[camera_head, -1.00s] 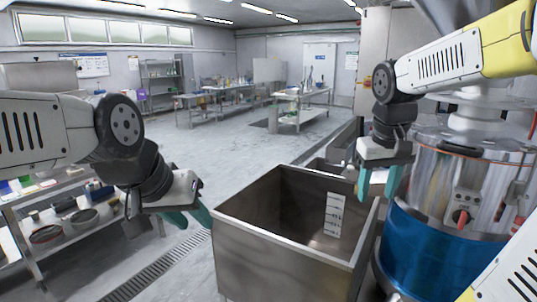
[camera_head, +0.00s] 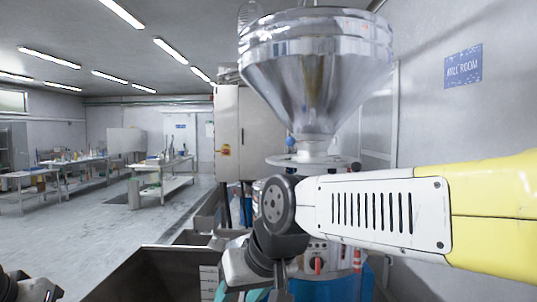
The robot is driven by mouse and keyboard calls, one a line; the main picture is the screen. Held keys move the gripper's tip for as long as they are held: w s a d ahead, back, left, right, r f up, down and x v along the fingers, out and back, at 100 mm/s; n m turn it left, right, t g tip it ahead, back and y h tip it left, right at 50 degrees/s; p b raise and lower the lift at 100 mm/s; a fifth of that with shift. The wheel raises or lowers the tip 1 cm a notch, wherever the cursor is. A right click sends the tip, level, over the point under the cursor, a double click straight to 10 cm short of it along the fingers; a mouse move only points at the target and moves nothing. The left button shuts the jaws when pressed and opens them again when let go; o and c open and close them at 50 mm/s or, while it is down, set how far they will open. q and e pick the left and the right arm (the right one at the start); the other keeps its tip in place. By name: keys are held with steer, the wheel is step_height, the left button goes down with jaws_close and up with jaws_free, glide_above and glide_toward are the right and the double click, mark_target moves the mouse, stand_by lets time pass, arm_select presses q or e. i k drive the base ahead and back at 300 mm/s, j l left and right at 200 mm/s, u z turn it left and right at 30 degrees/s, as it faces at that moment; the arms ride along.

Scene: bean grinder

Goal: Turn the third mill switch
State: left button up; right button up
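The mill has a shiny metal hopper (camera_head: 315,65) above a drum that is mostly hidden behind my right arm. A red switch (camera_head: 318,265) on a pale panel shows just below that arm. I cannot tell whether it is the third switch. The drum's blue lower part (camera_head: 335,290) shows at the bottom edge. My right gripper (camera_head: 243,295) is left of the red switch and apart from it. Its teal fingers look spread and empty, with their tips cut off by the frame. Only part of my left gripper (camera_head: 40,291) shows at the bottom left corner; its fingers are out of view.
An open metal bin (camera_head: 150,275) stands in front, left of the mill. A grey cabinet (camera_head: 243,135) stands behind the mill. A blue sign (camera_head: 463,66) is on the right wall. Work tables (camera_head: 165,180) stand far left, with clear floor before them.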

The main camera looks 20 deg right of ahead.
mark_target(317, 263)
steer(key=z, duration=1.1)
